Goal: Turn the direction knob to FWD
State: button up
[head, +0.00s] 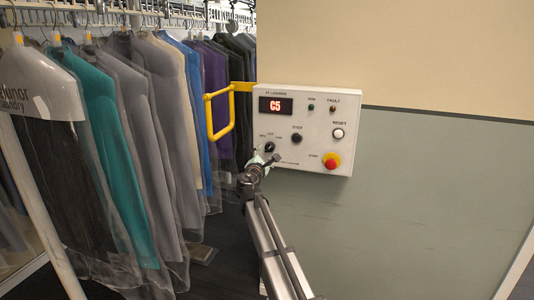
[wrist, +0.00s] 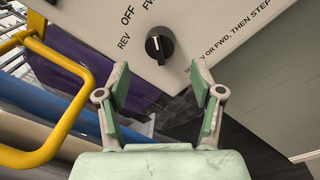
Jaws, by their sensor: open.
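The black direction knob (wrist: 160,45) is on the white control panel (wrist: 215,25), with REV, OFF and a partly cut-off FWD label beside it in the wrist view. Its white mark points up-left, seemingly toward OFF. In the head view the knob (head: 269,147) is at the panel's lower left. My gripper (wrist: 160,82) is open and empty, with its green-padded fingers pointing at the knob. The knob lies just beyond the fingertips, roughly centred between them, and no contact shows. In the head view my gripper (head: 262,161) is just below the knob.
A yellow handle (head: 220,112) sticks out left of the panel, close to my gripper's left side in the wrist view. Bagged garments (head: 130,140) hang further left. The panel also has a STEP button (head: 297,138) and a red stop button (head: 331,161). The display reads C5.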

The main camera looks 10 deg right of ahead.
jog(key=v, duration=0.6)
jog(key=shift+s, duration=0.25)
jog(key=s+d+f+m+g+y, duration=0.15)
jog(key=s+f+m+g, duration=0.5)
jog(key=f, duration=0.85)
jog(key=s+d+f+m+g, duration=0.2)
jog(key=s+f+m, duration=0.2)
jog(key=s+f, duration=0.8)
jog(key=s+d+f+m+g+y, duration=0.15)
jog(key=s+f+m+g, duration=0.4)
jog(key=f, duration=1.15)
jog(key=s+f+m+g+y, duration=0.1)
jog(key=s+f+g, duration=0.2)
jog(key=s, duration=1.2)
jog(key=s+f+m+g+y+p, duration=0.1)
jog(key=s+f+m+g, duration=0.1)
jog(key=s+f, duration=0.8)
jog(key=s+f+m+g+y+p, duration=0.1)
jog(key=s+f+g, duration=0.4)
jog(key=s, duration=1.5)
jog(key=shift+s+f+m+y, duration=0.35)
jog(key=shift+f+m+y, duration=0.3)
jog(key=shift+f, duration=0.2)
